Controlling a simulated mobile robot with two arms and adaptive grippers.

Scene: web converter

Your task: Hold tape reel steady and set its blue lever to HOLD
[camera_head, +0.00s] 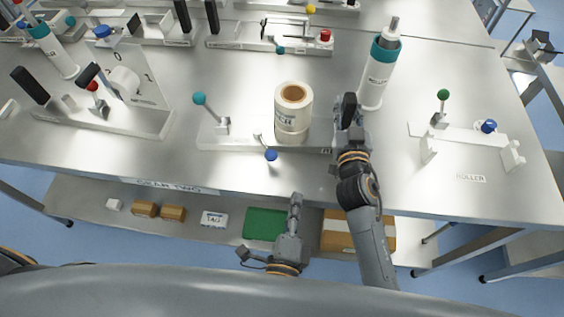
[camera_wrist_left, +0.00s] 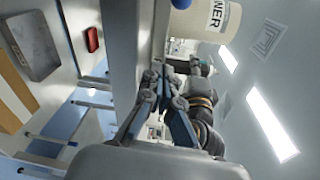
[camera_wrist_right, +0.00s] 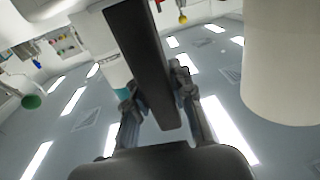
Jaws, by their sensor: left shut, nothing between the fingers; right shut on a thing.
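The white tape reel (camera_head: 292,128) with a brown core stands upright on a pale fixture base (camera_head: 222,142) in the head view. The blue-knobbed lever (camera_head: 271,155) sticks out at the fixture's front. The reel (camera_wrist_left: 218,18) and part of the blue knob (camera_wrist_left: 181,3) show at the top of the left wrist view. My right gripper (camera_head: 349,126) is shut on a black upright handle (camera_wrist_right: 143,50) at the fixture's right end, beside the reel. My left gripper (camera_head: 295,203) is shut and empty, in front of the table edge, below and apart from the blue lever.
A teal-knobbed lever (camera_head: 199,98) rises left of the reel. A teal-and-white roller (camera_head: 379,78) stands behind my right gripper. Another fixture with green and blue knobs (camera_head: 460,132) is at right. A lower shelf (camera_head: 185,228) holds boxes and a green tray (camera_head: 264,224).

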